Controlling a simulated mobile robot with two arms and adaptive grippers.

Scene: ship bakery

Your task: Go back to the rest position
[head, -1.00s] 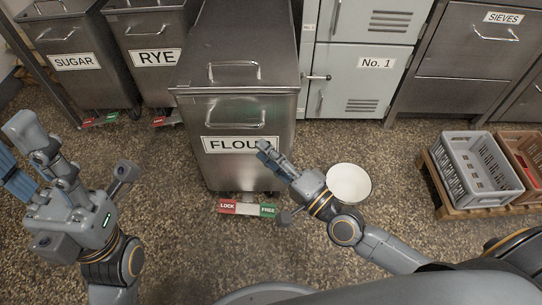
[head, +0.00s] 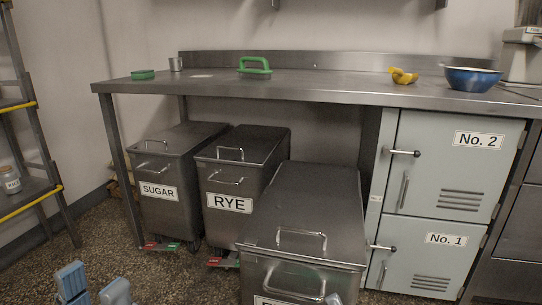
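My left gripper (head: 95,288) shows at the bottom left edge of the head view. Its two fingertips stand apart with nothing seen between them, so it looks open; the rest of it is below the frame. Of my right gripper, only a small pale tip (head: 333,299) shows at the bottom edge, in front of the flour bin (head: 305,215). Whether it is open or shut cannot be seen. The flour bin's lid is closed, and its label is mostly cut off.
Closed sugar (head: 160,213) and rye (head: 228,222) bins stand under the steel worktop (head: 330,86). It carries a green-handled tool (head: 255,66), bananas (head: 403,77) and a blue bowl (head: 472,80). Cabinet doors (head: 430,240) are at right, a shelf rack (head: 30,192) at left.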

